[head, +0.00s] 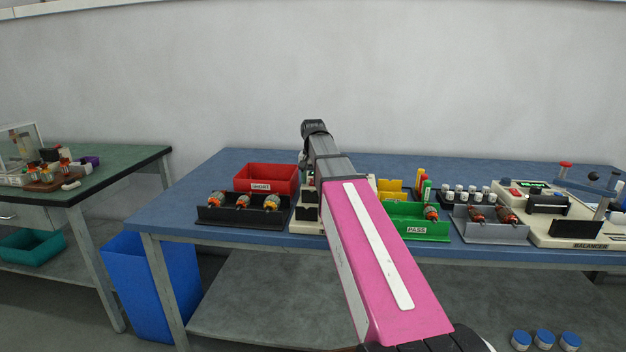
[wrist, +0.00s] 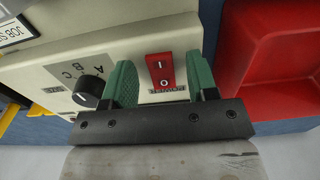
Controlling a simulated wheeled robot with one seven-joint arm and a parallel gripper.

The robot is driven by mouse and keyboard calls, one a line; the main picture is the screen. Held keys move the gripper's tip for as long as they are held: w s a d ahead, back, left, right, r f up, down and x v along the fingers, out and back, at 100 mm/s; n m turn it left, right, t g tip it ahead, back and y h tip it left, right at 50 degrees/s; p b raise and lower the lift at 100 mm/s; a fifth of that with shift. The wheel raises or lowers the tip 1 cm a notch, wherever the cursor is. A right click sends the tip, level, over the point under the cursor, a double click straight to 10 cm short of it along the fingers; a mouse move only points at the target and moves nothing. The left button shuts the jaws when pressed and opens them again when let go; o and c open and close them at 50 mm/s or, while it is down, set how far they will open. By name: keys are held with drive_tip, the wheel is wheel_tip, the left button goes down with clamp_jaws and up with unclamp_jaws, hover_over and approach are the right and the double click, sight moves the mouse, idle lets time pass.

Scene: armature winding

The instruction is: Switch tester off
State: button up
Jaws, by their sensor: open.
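The tester (wrist: 130,52) is a cream box that fills the upper middle of the wrist view. Its red power switch (wrist: 159,70), marked I and O, is on the panel facing the camera. My gripper (wrist: 162,75) is open and empty, with one green finger on each side of the switch. I cannot tell whether the fingers touch the panel, or which side of the switch is pressed in. In the head view my arm hides most of the tester (head: 307,207) and all of my gripper.
A black knob (wrist: 88,92) marked A, B, C sits left of the switch. A red bin (head: 266,178) stands close beside the tester, behind a black rack (head: 240,216) of armatures. A green PASS tray (head: 428,230) and the balancer (head: 585,238) are to the right.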

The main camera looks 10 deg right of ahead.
drive_tip(key=shift+c, duration=0.3)
drive_tip(key=c, duration=0.9)
drive_tip(key=shift+o, duration=0.2)
drive_tip(key=shift+w+d+r+g, duration=0.1)
drive_tip(key=shift+w+g, duration=0.25)
drive_tip(key=shift+g, duration=0.35)
drive_tip(key=shift+g+y, duration=0.5)
drive_tip(key=shift+g, duration=0.2)
drive_tip(key=o, duration=0.9)
